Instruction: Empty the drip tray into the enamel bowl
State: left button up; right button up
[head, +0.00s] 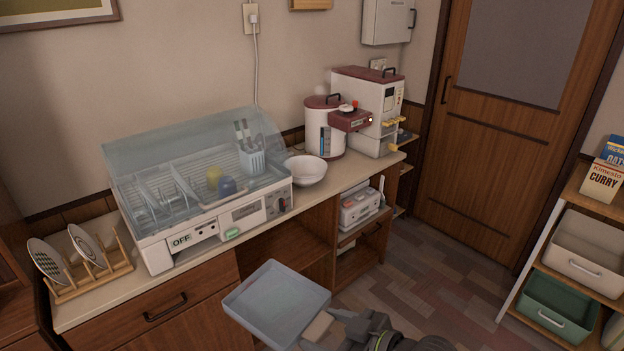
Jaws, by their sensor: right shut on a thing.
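The drip tray (277,302) is a shallow pale blue-grey tray. It is in the air in front of the counter, low in the middle of the head view. My right gripper (322,326) is shut on its near right edge. I cannot make out any water in the tray. The white enamel bowl (306,171) stands on the counter, just right of the dish dryer (195,190), and looks empty. The tray is apart from the bowl, lower and nearer. My left gripper is not in view.
The dryer has a clear lid and holds dishes and a cutlery basket (252,158). A plate rack (88,265) stands at the counter's left end. A rice dispenser (368,105) and a white cooker (323,125) stand right of the bowl. A shelf (568,230) is at the far right.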

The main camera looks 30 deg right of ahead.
aim_at(306, 170)
jog(key=i+l, duration=0.15)
jog(key=l, duration=0.3)
jog(key=i+l, duration=0.15)
jog(key=l, duration=0.25)
jog(key=i+l, duration=0.15)
jog(key=l, duration=0.3)
jog(key=i+l, duration=0.15)
jog(key=l, duration=0.25)
jog(key=i+l, duration=0.15)
jog(key=l, duration=0.3)
jog(key=i+l, duration=0.15)
jog(key=l, duration=0.25)
jog(key=i+l, duration=0.15)
jog(key=l, duration=0.3)
jog(key=i+l, duration=0.15)
jog(key=l, duration=0.3)
jog(key=j+u, duration=0.05)
